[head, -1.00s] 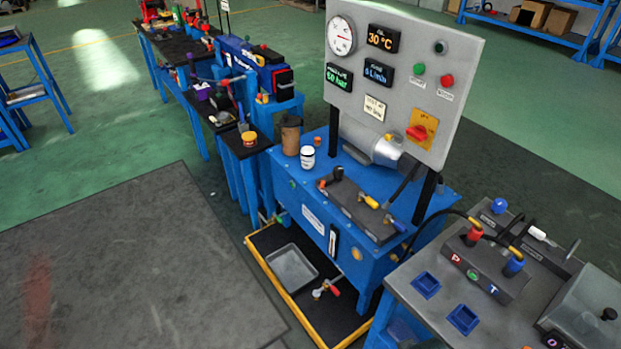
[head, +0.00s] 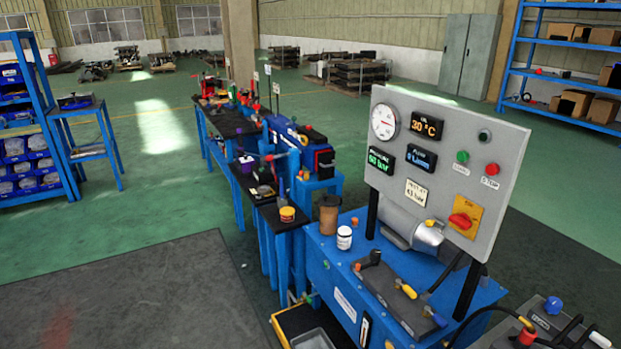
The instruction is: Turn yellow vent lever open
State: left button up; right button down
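A lever with a yellow handle (head: 406,290) sits on the dark manifold block (head: 392,300) on top of the blue power unit (head: 335,275). Whether it is the vent lever, and whether it is open or closed, I cannot tell at this size. A lever with a blue handle (head: 435,316) is beside it towards the lower right, and a dark knob (head: 375,257) is at the block's far left end. Neither of my grippers shows in the head view.
A grey gauge panel (head: 445,165) with a red rotary switch (head: 460,220) stands behind the block. A white jar (head: 344,238) and a brown cup (head: 328,214) stand left of it. A grey bench (head: 500,335) is at the lower right. Dark floor mat (head: 150,300) lies clear at left.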

aim_at(413, 294)
jog(key=z, duration=0.85)
jog(key=i+j+z, duration=0.15)
jog(key=z, duration=0.25)
jog(key=i+j+z, duration=0.1)
jog(key=j+z, duration=0.2)
jog(key=z, duration=0.15)
jog(key=j+z, duration=0.25)
jog(key=z, duration=0.15)
jog(key=i+j+z, duration=0.1)
jog(key=j+z, duration=0.2)
jog(key=z, duration=0.15)
